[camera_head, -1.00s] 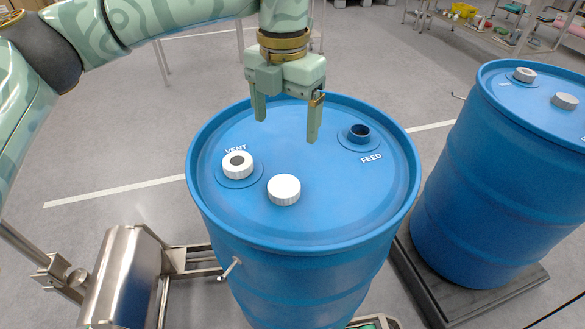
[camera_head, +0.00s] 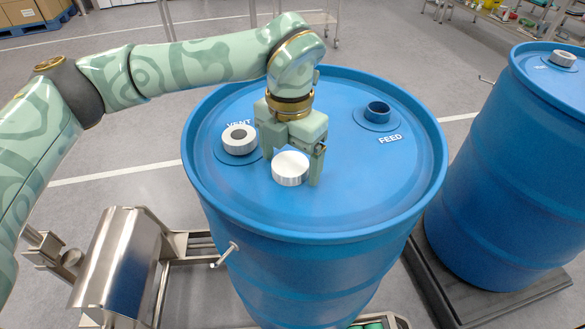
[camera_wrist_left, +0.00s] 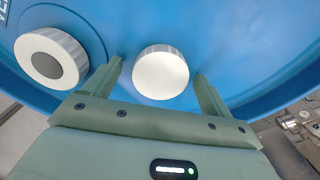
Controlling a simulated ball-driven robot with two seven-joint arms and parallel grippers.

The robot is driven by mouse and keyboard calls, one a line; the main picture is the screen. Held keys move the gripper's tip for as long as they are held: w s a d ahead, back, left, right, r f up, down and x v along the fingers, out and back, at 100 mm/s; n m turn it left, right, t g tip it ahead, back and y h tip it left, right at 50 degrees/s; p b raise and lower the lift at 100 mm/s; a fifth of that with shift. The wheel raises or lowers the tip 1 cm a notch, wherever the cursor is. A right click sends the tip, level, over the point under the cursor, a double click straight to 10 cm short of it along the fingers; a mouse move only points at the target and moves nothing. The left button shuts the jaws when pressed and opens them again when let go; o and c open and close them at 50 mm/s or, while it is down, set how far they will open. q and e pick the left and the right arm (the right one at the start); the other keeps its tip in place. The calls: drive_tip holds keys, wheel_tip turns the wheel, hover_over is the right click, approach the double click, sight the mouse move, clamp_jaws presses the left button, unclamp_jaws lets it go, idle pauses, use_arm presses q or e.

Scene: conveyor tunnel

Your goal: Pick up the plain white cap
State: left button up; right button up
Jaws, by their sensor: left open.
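The plain white cap (camera_head: 290,168) lies on the blue drum lid in the head view. It also shows in the left wrist view (camera_wrist_left: 161,73), between and slightly beyond my two fingers, with gaps on both sides. My left gripper (camera_head: 292,172) is open, low over the lid, with its fingers behind and beside the cap. The left gripper also shows in the left wrist view (camera_wrist_left: 160,82). A white cap with a grey centre (camera_head: 239,139) sits on the VENT opening to the left, close to one finger. My right gripper is not in view.
The blue drum (camera_head: 345,215) has a raised rim around its lid. An open FEED neck (camera_head: 378,112) rises at the back right. A second blue drum (camera_head: 510,165) stands to the right on a dark platform. A steel fixture (camera_head: 115,265) stands at the lower left.

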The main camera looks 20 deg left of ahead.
use_arm(q)
drive_tip(key=c, duration=1)
